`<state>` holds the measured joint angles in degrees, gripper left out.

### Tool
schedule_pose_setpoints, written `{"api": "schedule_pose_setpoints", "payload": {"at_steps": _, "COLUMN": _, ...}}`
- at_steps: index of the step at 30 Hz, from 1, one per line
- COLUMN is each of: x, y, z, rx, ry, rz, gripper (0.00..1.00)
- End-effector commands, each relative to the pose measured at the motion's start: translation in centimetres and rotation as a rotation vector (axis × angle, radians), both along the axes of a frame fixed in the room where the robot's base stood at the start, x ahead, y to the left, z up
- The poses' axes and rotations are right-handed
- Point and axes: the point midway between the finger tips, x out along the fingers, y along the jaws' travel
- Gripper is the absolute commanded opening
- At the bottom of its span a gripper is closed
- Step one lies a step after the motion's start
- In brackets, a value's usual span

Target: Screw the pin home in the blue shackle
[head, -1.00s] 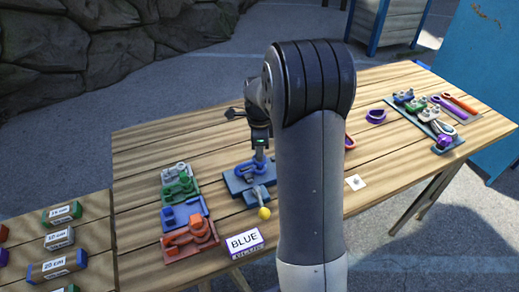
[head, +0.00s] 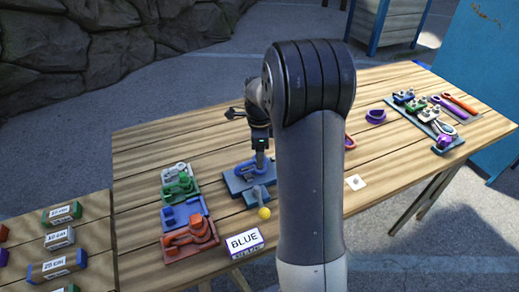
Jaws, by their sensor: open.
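The blue shackle (head: 243,171) lies on a blue-grey fixture plate (head: 232,184) near the middle of the table. My gripper (head: 260,165) points straight down at the right side of the shackle. The jaws are open, with the tips low at the shackle. The pin cannot be made out; the gripper and the small scale hide that spot. A grey lever with a yellow ball (head: 264,213) sits at the plate's front edge.
A rack of grey, green, blue and red shackles (head: 188,240) stands to the left. A "BLUE" sign (head: 243,242) stands at the front edge. My arm hides the table's centre.

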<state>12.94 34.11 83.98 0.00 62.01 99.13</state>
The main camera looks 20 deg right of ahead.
Motion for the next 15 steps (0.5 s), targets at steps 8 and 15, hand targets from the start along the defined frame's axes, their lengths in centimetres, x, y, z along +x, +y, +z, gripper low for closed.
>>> {"api": "schedule_pose_setpoints", "payload": {"at_steps": 8, "x": 0.1, "y": 0.0, "z": 2.4, "rx": -0.001, "ry": -0.005, "rz": 0.000, "gripper": 0.66}}
{"api": "schedule_pose_setpoints", "payload": {"at_steps": 15, "x": 0.1, "y": 0.0, "z": 7.3, "rx": -0.001, "ry": -0.005, "rz": 0.000, "gripper": 0.66}}
